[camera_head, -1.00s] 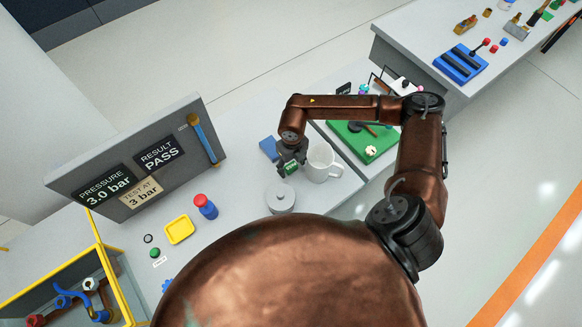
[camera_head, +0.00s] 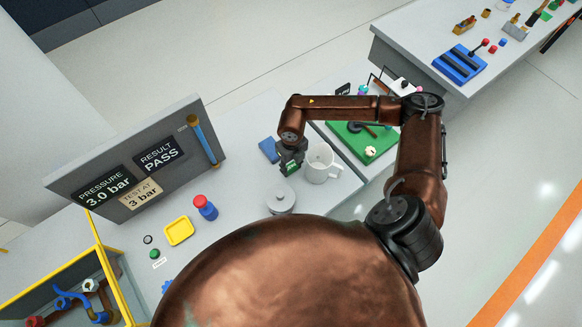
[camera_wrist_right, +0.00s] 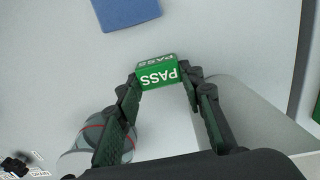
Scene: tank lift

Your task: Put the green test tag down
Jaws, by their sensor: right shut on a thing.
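The green test tag (camera_wrist_right: 158,79) reads PASS and is held between the fingertips of my right gripper (camera_wrist_right: 160,82) in the right wrist view. In the head view the tag (camera_head: 291,168) shows as a small green patch at the tip of my right gripper (camera_head: 290,165), between the blue block and the white mug. The tag is over the grey bench top; I cannot tell whether it touches the surface. My left gripper is not in view.
A white mug (camera_head: 321,163) stands close to the right of my right gripper. A yellow tray (camera_head: 179,230) is further left.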

